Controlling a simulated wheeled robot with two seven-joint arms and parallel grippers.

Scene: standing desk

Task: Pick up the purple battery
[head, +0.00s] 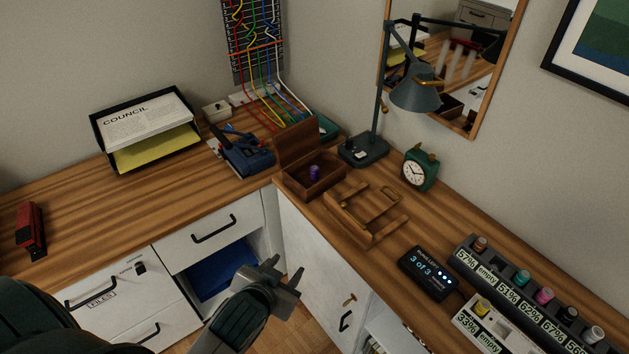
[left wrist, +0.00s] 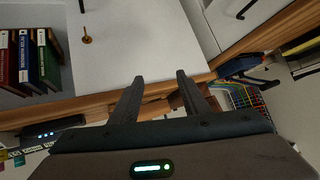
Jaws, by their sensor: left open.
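The purple battery (head: 314,172) stands in an open wooden box (head: 299,186) near the desk's inner corner in the head view. The box lid is raised at the back, and its front wall hides the battery's lower part. My left gripper (head: 287,270) is open and empty, in front of the desk edge and below the box in the picture, apart from the battery. In the left wrist view my left gripper (left wrist: 160,77) shows two spread fingers against a white cabinet front; I cannot make out the battery there. My right gripper is not in view.
A wooden frame (head: 368,221), a green clock (head: 419,171) and a lamp (head: 364,149) stand close to the box. A display (head: 428,273) and a battery rack (head: 530,292) lie to the right. A drawer (head: 223,271) below the desk is open.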

